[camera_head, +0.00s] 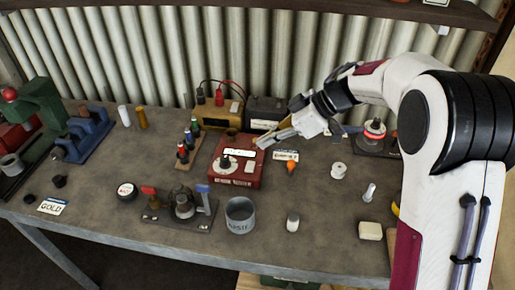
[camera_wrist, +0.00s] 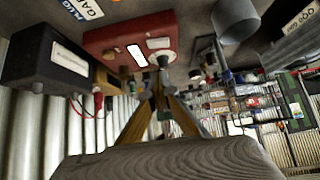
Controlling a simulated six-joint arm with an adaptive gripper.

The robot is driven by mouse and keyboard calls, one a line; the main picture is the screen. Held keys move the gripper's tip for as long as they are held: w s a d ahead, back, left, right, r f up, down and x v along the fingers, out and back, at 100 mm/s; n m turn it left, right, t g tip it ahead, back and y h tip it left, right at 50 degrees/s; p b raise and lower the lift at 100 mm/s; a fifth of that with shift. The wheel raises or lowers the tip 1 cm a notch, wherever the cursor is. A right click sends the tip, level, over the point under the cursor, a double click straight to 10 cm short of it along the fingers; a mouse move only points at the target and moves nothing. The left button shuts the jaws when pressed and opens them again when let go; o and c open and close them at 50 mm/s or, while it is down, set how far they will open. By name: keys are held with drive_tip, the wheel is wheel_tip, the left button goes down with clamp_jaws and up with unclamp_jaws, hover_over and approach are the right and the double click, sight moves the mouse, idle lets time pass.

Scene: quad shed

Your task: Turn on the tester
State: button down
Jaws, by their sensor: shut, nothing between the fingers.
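A red box (camera_head: 233,178) with a round dial, a white label and a small pale part on its top stands in the middle of the bench; it may be the tester, but I cannot read its label. It also shows in the wrist view (camera_wrist: 112,38). My gripper (camera_head: 262,143) is shut and empty, its fingertips at the box's upper right corner. In the wrist view the closed fingertips (camera_wrist: 160,66) overlap the box's edge; I cannot tell whether they touch. A yellow-brown box (camera_head: 219,115) with red and black leads stands behind.
A black box (camera_head: 266,107) stands behind my gripper, with a rack of small bottles (camera_head: 187,150) left of the red box. An orange knob-like piece (camera_head: 292,167), a white spool (camera_head: 338,170) and a grey tin (camera_head: 240,215) are near. The front right bench has some clear room.

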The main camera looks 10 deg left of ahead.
drive_tip(key=v, duration=0.6)
drive_tip(key=shift+w, duration=0.25)
idle(0.3)
